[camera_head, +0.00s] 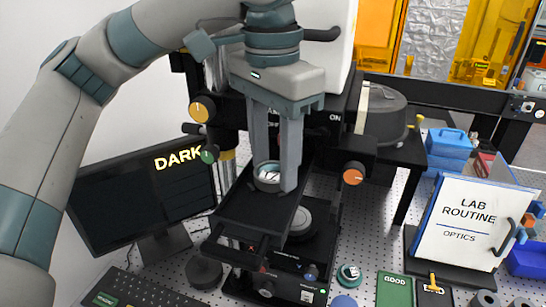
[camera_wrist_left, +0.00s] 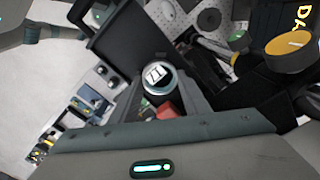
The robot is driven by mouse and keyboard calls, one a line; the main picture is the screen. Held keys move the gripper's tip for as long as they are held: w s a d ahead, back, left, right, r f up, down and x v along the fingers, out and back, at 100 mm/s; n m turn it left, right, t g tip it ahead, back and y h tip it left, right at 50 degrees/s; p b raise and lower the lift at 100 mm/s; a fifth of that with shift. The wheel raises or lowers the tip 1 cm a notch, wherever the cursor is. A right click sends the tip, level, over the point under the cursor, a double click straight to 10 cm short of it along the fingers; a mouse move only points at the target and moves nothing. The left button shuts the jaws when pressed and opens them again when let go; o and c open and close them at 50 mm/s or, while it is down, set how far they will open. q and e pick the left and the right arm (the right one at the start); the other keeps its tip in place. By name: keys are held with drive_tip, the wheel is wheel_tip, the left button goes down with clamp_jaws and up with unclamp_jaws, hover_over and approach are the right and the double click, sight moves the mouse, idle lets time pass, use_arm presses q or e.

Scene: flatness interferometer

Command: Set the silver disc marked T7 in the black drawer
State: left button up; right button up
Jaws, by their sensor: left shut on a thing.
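The silver disc (camera_head: 267,177) is a short round piece with a white, marked top; the mark looks like T7 but is hard to read. My left gripper (camera_head: 276,182) points down and is shut on the disc, with a finger on either side. The disc also shows between the fingers in the left wrist view (camera_wrist_left: 157,77). The black drawer (camera_head: 244,222) is pulled out from the instrument, and in the head view the disc overlaps its back part. I cannot tell whether the disc touches the drawer floor. My right gripper is not in view.
A monitor (camera_head: 130,205) reading DARK stands left. Yellow (camera_head: 202,109) and orange (camera_head: 353,176) knobs flank the gripper. A LAB ROUTINE board (camera_head: 466,222) stands right. Green (camera_head: 394,289) and dark (camera_head: 433,292) trays lie in front, beside a small teal-ringed disc (camera_head: 348,275).

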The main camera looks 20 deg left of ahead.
use_arm(q)
drive_tip(key=shift+s+f, duration=0.2)
drive_tip(key=shift+f, duration=0.6)
drive_tip(key=o, duration=1.2)
drive_tip(key=shift+o, duration=0.3)
drive_tip(key=shift+w+r+b, duration=0.15)
drive_tip(key=shift+r+b, duration=0.25)
drive_tip(key=shift+r, duration=0.1)
wheel_tip(320, 180, up, 18)
drive_tip(key=b, duration=0.2)
drive_tip(key=shift+a, duration=0.1)
